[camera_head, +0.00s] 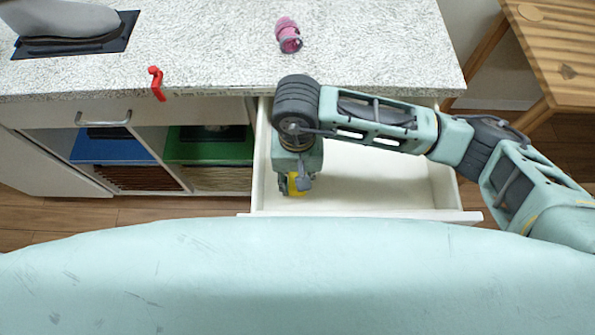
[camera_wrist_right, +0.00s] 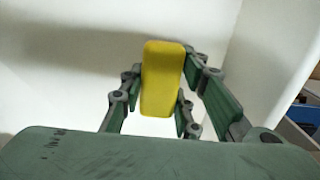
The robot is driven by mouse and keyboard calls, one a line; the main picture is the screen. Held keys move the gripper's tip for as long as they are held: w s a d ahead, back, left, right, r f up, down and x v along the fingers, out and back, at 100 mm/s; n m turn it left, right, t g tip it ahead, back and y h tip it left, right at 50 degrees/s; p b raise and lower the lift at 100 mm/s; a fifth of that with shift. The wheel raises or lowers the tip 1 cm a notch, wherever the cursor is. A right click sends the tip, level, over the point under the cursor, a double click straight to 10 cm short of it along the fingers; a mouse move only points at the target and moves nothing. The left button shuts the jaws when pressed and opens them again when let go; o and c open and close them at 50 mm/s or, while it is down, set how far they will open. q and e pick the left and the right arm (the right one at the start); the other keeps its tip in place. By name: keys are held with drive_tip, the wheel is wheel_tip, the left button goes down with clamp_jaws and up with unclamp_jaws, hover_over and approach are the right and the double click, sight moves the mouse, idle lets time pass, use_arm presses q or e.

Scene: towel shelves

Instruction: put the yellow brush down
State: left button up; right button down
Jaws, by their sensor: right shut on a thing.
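The yellow brush (camera_wrist_right: 162,78) is between the fingers of my right gripper (camera_wrist_right: 160,100), which is shut on it. In the head view, my right gripper (camera_head: 294,185) points down into the open white drawer (camera_head: 370,180), near its left side. Only a small bit of the yellow brush (camera_head: 297,186) shows there, mostly hidden by the gripper. In the right wrist view, the drawer's white inside is behind the brush. Whether the brush touches the drawer floor, I cannot tell. My left gripper is not in view.
A speckled counter (camera_head: 210,50) is above the drawer. On it are a pink object (camera_head: 288,35), a red clip-like object (camera_head: 156,83) at the edge and a grey iron-like object (camera_head: 65,22). Open shelves with blue (camera_head: 108,148) and green (camera_head: 205,152) items are left. The drawer's right part is empty.

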drive_tip(key=shift+f+b, duration=0.15)
drive_tip(key=shift+b, duration=0.15)
drive_tip(key=c, duration=1.3)
unclamp_jaws()
drive_tip(key=shift+r+p, duration=0.3)
drive_tip(key=shift+p, duration=0.1)
wheel_tip(320, 180, up, 12)
drive_tip(key=b, duration=0.1)
drive_tip(key=shift+w, duration=0.2)
drive_tip(key=shift+f, duration=0.1)
